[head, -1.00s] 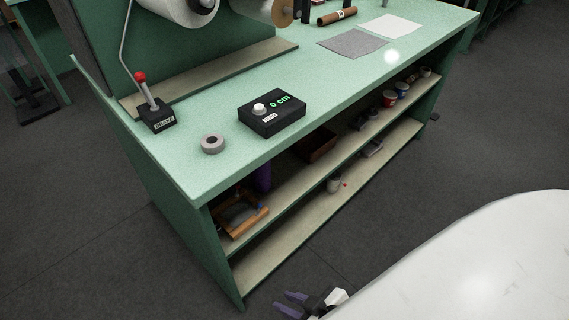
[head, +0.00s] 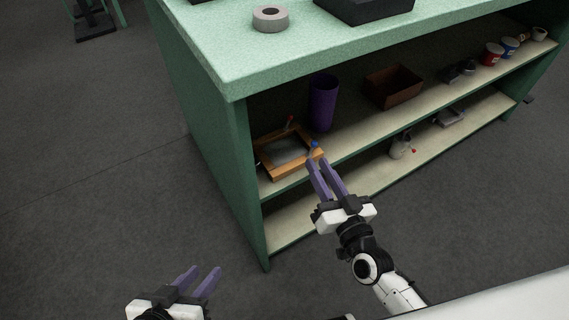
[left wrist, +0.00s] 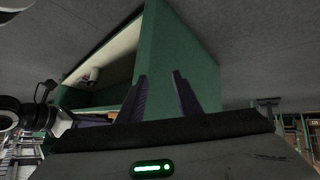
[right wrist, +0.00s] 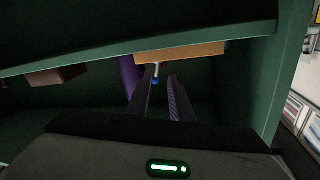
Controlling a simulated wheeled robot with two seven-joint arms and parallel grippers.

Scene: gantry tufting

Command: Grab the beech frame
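The beech frame (head: 266,164) is a wooden rectangle around a grey panel, lying at the left end of the upper shelf. Its wooden edge (right wrist: 190,53) also shows in the right wrist view, just beyond the fingertips. My right gripper (head: 316,161) has purple fingers apart and empty, pointing at the frame's front right corner; whether they touch it I cannot tell. They show apart in the right wrist view too (right wrist: 162,72). My left gripper (head: 204,270) is open and empty, low in front of the bench's left end; its fingers show in the left wrist view (left wrist: 160,74).
A purple cup (head: 323,102) stands close behind the frame, and a brown box (head: 393,87) is to its right. A small blue-tipped item (head: 314,145) is at the frame's right corner. The green side panel (head: 205,130) bounds the shelf's left. Floor in front is clear.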

